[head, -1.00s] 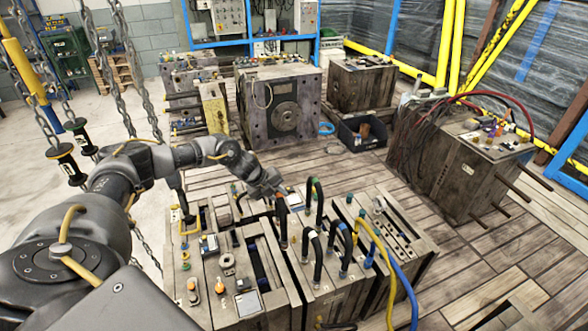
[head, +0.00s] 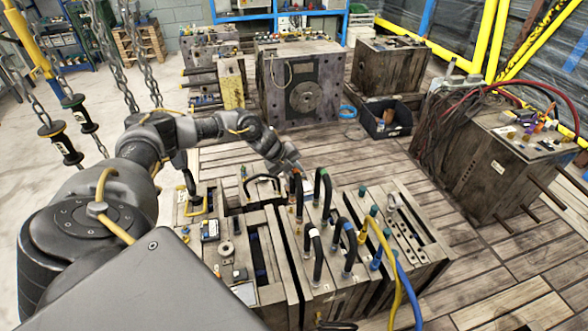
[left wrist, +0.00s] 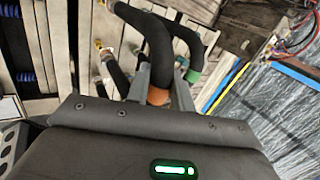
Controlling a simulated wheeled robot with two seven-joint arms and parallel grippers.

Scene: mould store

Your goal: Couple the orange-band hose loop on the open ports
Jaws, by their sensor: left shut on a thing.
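The orange-band hose loop (head: 298,195) is black and stands upright over the near mould, beside a loop with green bands (head: 323,188). My left gripper (head: 293,172) is at its upper end, by the orange band. In the left wrist view the fingers (left wrist: 162,90) are closed on either side of the orange band (left wrist: 158,97), and the black hose (left wrist: 150,35) curves away beyond. I cannot tell whether the hose's lower ends touch any ports. Brass fittings (left wrist: 102,45) show left of the hose in the wrist view. My right gripper is not in view.
Loops with white (head: 314,255) and blue bands (head: 348,245) stand close in front. A yellow hose (head: 385,262) and a blue hose (head: 409,295) hang at the right. Planked floor is clear towards the right mould (head: 480,165).

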